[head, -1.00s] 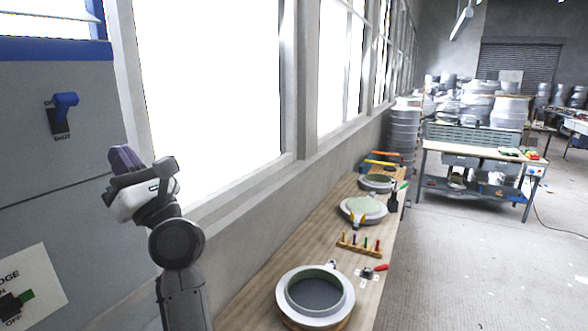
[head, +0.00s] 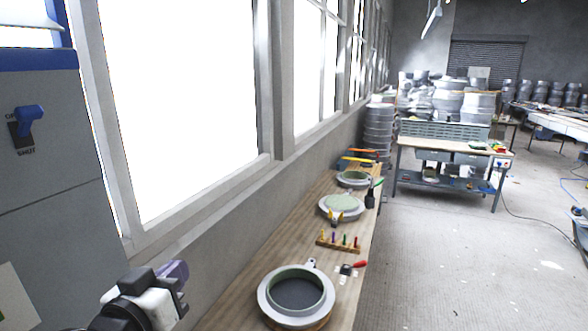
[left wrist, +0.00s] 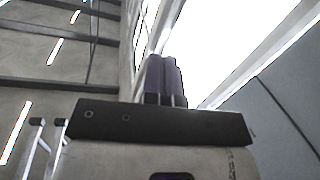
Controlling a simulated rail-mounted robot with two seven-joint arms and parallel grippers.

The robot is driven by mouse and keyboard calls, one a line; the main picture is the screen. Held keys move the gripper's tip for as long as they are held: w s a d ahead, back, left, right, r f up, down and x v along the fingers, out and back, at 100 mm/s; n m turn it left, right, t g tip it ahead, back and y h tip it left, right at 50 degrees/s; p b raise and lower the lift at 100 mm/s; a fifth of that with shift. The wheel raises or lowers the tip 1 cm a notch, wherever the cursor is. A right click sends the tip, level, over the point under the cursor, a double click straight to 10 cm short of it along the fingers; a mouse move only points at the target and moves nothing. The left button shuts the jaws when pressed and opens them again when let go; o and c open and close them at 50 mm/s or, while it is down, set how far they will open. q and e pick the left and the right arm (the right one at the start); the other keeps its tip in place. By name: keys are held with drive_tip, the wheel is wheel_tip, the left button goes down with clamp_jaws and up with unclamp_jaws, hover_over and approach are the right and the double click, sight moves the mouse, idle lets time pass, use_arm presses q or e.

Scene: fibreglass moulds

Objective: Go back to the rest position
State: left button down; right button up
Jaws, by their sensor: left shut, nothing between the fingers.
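My left gripper (head: 176,271) is at the bottom left of the head view, in front of the wall below the window and to the left of the long wooden bench. Its purple fingers also show in the left wrist view (left wrist: 166,80). They are together, with nothing between them, and point up into free air. My right gripper is not in view.
A grey cabinet (head: 60,160) with a blue lever (head: 30,114) stands at the left. The wooden bench (head: 235,306) along the wall bears round moulds (head: 262,296), a rack of coloured pegs (head: 338,246) and a red-handled tool (head: 352,266). Open floor (head: 450,250) lies to the right.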

use_arm(q)
drive_tip(key=s+a+f+g+y+p, duration=0.1)
drive_tip(key=s+f+g, duration=0.15)
drive_tip(key=f, duration=0.35)
drive_tip(key=s+a+f+g+y+p, duration=0.1)
drive_tip(key=s+f+y+p, duration=0.1)
drive_tip(key=s+f, duration=0.35)
drive_tip(key=s+f+m+g+p, duration=0.1)
drive_tip(key=s+f+g+p, duration=0.4)
drive_tip(key=s+f, duration=1.8)
drive_tip(key=s+a+g, duration=0.1)
drive_tip(key=s+g, duration=0.1)
drive_tip(key=g, duration=0.2)
drive_tip(key=shift+s+f+m+y+p, duration=0.3)
drive_tip(key=shift+s+f, duration=0.05)
drive_tip(key=shift+f, duration=0.05)
drive_tip(key=shift+g, duration=0.25)
drive_tip(key=c, duration=1.8)
unclamp_jaws()
drive_tip(key=shift+c, duration=0.2)
